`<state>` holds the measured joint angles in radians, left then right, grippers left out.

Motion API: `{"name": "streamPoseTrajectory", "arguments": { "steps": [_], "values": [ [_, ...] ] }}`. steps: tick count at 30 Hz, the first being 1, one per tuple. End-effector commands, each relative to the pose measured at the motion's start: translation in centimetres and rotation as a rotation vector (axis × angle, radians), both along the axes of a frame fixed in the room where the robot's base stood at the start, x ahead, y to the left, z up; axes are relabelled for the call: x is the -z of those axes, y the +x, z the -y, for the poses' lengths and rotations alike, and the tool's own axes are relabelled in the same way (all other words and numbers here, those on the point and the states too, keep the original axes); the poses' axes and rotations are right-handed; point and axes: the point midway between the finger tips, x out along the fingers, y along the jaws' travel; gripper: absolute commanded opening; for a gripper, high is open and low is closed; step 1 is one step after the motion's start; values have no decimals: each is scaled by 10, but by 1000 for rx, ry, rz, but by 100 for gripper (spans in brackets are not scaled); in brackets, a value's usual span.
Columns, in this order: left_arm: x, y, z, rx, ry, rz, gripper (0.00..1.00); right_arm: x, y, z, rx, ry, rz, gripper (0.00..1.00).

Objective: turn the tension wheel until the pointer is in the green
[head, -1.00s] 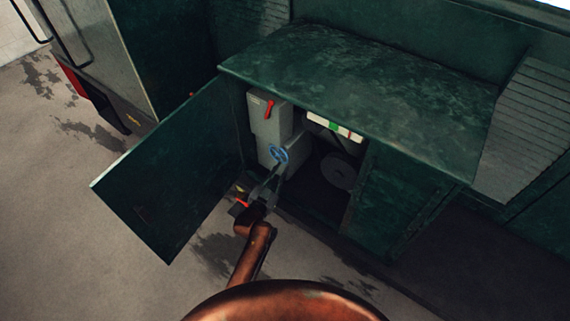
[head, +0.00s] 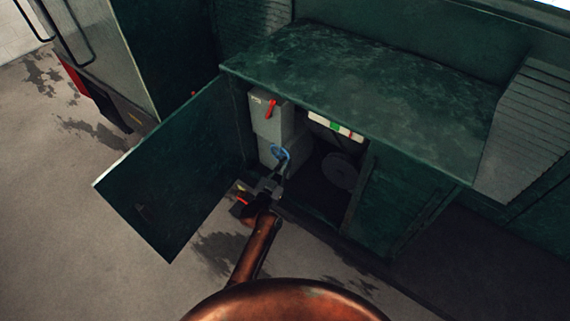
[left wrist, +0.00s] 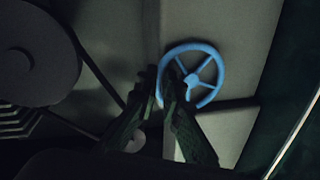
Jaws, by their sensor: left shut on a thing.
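The blue tension wheel (head: 280,153) is inside the open green cabinet, on the front of a grey housing. In the left wrist view the wheel (left wrist: 192,79) shows its spokes and hub. My left gripper (head: 277,174) reaches in from below and is shut on the wheel's near rim. In the left wrist view its fingertips (left wrist: 162,82) are at the rim's left side. The gauge (head: 335,127) is a white strip with a green part and a red mark, under the cabinet top. Its pointer is too small to tell apart. My right gripper is not in view.
The cabinet door (head: 165,165) stands open on the left. The cabinet top (head: 365,85) overhangs the opening. A red lever (head: 270,108) sits on a grey box above the wheel. A round grey disc (head: 338,172) is to the right inside. The floor in front is clear.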

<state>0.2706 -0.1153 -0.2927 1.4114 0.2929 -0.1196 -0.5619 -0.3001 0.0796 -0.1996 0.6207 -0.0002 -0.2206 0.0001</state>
Motion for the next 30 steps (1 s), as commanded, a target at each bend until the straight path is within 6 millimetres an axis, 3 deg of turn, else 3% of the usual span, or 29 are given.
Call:
{"name": "streamPoseTrajectory", "arguments": {
  "steps": [10,30],
  "values": [
    [-4,0,0,-1,-33,-25,0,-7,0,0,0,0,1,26],
    [-23,1,-1,0,-360,-262,0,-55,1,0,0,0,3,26]
  ]
}}
